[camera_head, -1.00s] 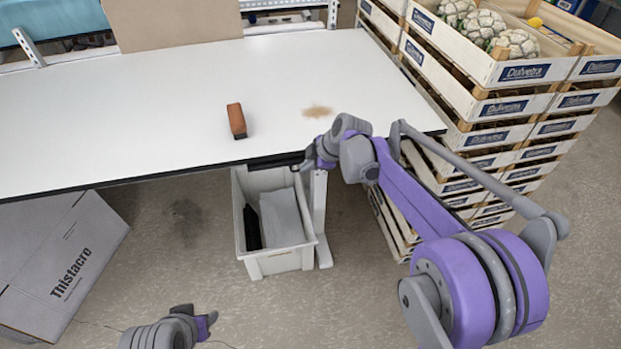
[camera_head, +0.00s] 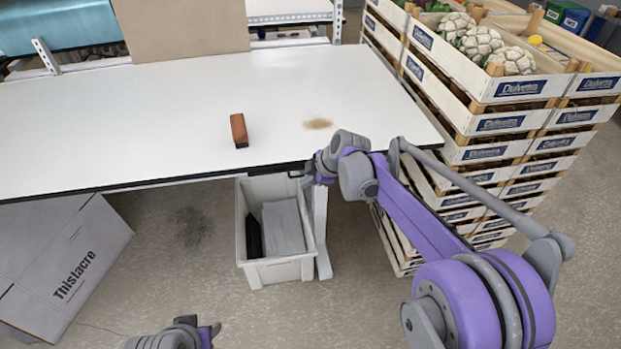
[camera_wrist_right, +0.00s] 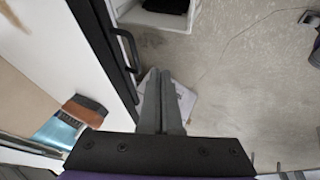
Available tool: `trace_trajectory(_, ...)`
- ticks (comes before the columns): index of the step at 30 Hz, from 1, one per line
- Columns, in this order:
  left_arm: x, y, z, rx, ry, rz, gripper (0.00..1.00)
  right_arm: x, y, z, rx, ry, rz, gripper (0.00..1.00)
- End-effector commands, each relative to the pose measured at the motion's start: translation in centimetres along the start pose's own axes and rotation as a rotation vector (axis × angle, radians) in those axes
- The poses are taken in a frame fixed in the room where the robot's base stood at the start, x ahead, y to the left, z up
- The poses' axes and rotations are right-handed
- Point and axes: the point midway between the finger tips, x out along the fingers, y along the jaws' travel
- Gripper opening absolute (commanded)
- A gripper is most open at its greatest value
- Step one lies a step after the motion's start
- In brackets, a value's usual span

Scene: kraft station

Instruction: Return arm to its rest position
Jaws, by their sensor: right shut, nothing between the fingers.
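My right gripper (camera_head: 306,176) is at the front edge of the white table in the head view, at the end of my purple and grey arm. In the right wrist view its two grey fingers (camera_wrist_right: 161,102) are together with nothing between them. They point along the dark table edge, apart from the brown block. My left gripper (camera_head: 209,333) shows only in part at the bottom of the head view, low over the floor. Its fingers are too cut off to tell their opening.
A grey-white bin (camera_head: 281,271) stands below. Stacked crates (camera_head: 497,124) with cauliflowers stand right. A cardboard box (camera_head: 60,265) lies at left. Floor between box and bin is clear.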

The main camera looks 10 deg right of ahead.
Motion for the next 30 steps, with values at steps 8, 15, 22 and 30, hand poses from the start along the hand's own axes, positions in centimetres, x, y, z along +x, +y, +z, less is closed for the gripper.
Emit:
trace_trajectory(8, -0.2, 0.0, -0.2, 0.0, 0.001, 0.0, 0.5, -6.5, 0.0, -0.1, 0.002, 0.0, 0.0, 0.0)
trace_trajectory(15, -0.3, 0.0, -0.3, 0.0, 0.002, 0.0, 0.5, -9.6, 0.0, -0.1, 0.001, 0.0, 0.0, 0.0)
trace_trajectory(22, -0.3, 0.0, -0.3, 0.0, 0.002, 0.0, 0.5, -10.1, -0.1, -0.1, 0.005, 0.0, 0.0, 0.0)
trace_trajectory(30, -0.6, 0.0, -0.5, 0.0, 0.004, 0.0, 0.5, -13.2, -6.8, 0.6, 0.325, -0.087, 0.016, 0.0)
